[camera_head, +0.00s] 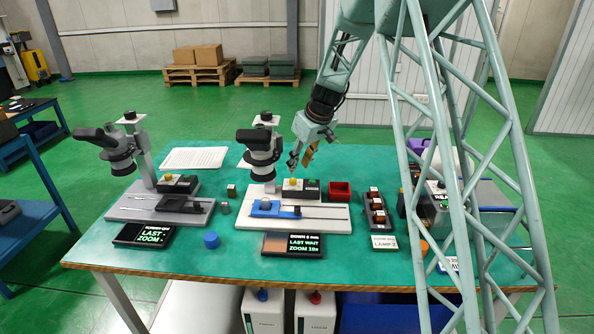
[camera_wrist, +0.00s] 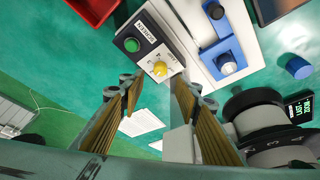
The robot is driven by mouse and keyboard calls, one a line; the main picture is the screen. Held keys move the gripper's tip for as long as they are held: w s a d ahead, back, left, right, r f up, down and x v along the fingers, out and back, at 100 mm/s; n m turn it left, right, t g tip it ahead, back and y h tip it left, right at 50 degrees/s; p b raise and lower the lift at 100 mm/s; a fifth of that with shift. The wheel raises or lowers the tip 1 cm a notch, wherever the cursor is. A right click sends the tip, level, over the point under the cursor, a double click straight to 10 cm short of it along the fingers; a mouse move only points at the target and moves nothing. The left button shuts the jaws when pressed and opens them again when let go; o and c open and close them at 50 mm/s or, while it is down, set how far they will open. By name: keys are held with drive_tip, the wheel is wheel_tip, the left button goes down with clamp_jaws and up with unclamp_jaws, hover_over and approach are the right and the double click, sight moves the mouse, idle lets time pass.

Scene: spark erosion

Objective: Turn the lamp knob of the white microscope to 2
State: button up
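The white microscope (camera_head: 262,160) stands mid-table on a white base, with a black control box (camera_wrist: 147,36) on it. On the box are a green button (camera_wrist: 132,45) and the yellow lamp knob (camera_wrist: 160,68) on a white dial; the knob also shows in the head view (camera_head: 292,181). The dial marks are too small to read. My gripper (camera_head: 302,160) is above and behind the knob. In the wrist view my gripper (camera_wrist: 155,86) is open and empty, its two fingers apart, with the knob showing just beyond the gap between the tips. I see no contact.
A blue slide (camera_head: 265,208) sits on the white base. A red bin (camera_head: 340,191) stands right of the box. A grey microscope (camera_head: 120,160) stands left. In front are a screen (camera_head: 292,244), a card reading LAMP 2 (camera_head: 384,242) and a blue cap (camera_head: 211,240).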

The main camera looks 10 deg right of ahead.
sight(294, 180)
drive_tip(key=shift+v, duration=1.85)
drive_tip(key=shift+d, duration=0.1)
drive_tip(key=shift+w+d+r+n+g+y+p, duration=0.1)
drive_tip(key=shift+d+r+n+g+y+p, duration=0.25)
drive_tip(key=shift+n+p, duration=0.65)
drive_tip(key=shift+w+d+r+n+g+y+p, duration=0.1)
drive_tip(key=shift+d+r+n+y+p, duration=0.15)
drive_tip(key=shift+d+r+n+p, duration=0.5)
drive_tip(key=shift+a+f+p, duration=0.2)
drive_tip(key=shift+f+p, duration=0.1)
drive_tip(key=shift+b+x, duration=0.95)
drive_tip(key=shift+x, duration=5.9)
